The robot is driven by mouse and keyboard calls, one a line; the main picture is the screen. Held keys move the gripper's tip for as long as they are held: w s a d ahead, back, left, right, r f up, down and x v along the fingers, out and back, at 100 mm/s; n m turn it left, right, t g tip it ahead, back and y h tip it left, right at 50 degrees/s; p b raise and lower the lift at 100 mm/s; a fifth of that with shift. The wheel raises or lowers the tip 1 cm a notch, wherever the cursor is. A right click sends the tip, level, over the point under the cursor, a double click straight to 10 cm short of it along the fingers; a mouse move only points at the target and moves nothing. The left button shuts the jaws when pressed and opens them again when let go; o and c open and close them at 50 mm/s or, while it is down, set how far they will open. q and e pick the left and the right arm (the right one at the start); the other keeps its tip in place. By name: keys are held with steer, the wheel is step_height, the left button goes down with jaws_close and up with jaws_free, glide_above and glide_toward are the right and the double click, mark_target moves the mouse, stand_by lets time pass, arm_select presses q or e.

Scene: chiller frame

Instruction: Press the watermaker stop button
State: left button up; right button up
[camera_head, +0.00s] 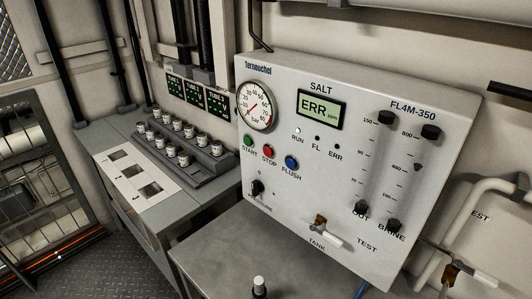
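The watermaker panel (350,95) is a pale box, tilted in the picture, filling the right half of the head view. Its red stop button (268,152) sits between the green start button (248,141) and the blue flush button (291,163), under the round gauge (256,106). The salt display (320,110) reads ERR. A lamp by RUN (297,131) glows pale green; the FL and ERR lamps look dark. Nothing covers the stop button. Neither of my grippers shows in this view.
A black pressure knob (257,187) and a tank valve lever (328,232) jut from the lower panel. A grey table (215,250) stands below, with a small white-capped item (259,283). A rack of several jars (185,142) stands left. White pipes (470,210) run at right.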

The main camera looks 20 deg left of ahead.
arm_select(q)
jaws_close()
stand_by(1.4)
